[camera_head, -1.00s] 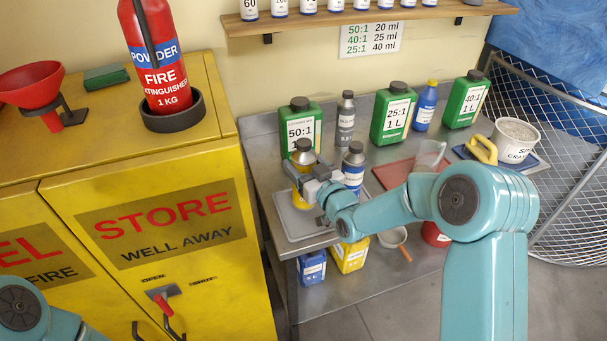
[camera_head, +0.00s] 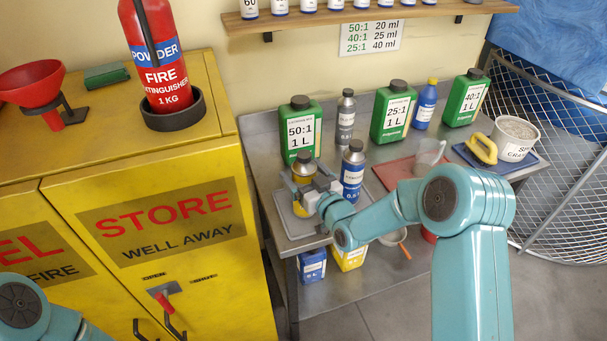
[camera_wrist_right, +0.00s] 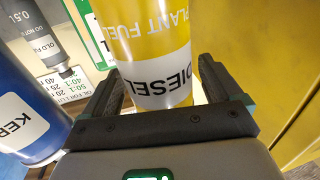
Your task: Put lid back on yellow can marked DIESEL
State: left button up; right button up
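The yellow can (camera_head: 302,175) marked DIESEL stands upright at the left end of the metal bench, over a grey tray (camera_head: 284,207). It has a grey shoulder and a dark top; I cannot tell whether that is a lid. My right gripper (camera_head: 302,184) has a finger on each side of the can's body and looks shut on it. In the right wrist view the can (camera_wrist_right: 152,45) is upside down between the fingers (camera_wrist_right: 158,80), its top hidden by the palm. I see no separate lid. My left arm shows at the lower left; its gripper is out of view.
A blue can (camera_head: 352,172) stands close right of the yellow one, with a grey can (camera_head: 346,120) and a green 50:1 can (camera_head: 300,130) behind. The yellow cabinet (camera_head: 150,215) stands left of the bench. A red mat (camera_head: 392,172) lies further right.

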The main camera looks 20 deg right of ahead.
jog(key=shift+s+r, duration=0.15)
jog(key=shift+r, duration=0.15)
jog(key=b+v, duration=0.3)
jog(key=v, duration=0.8)
jog(key=shift+s, duration=0.4)
jog(key=shift+d, duration=0.15)
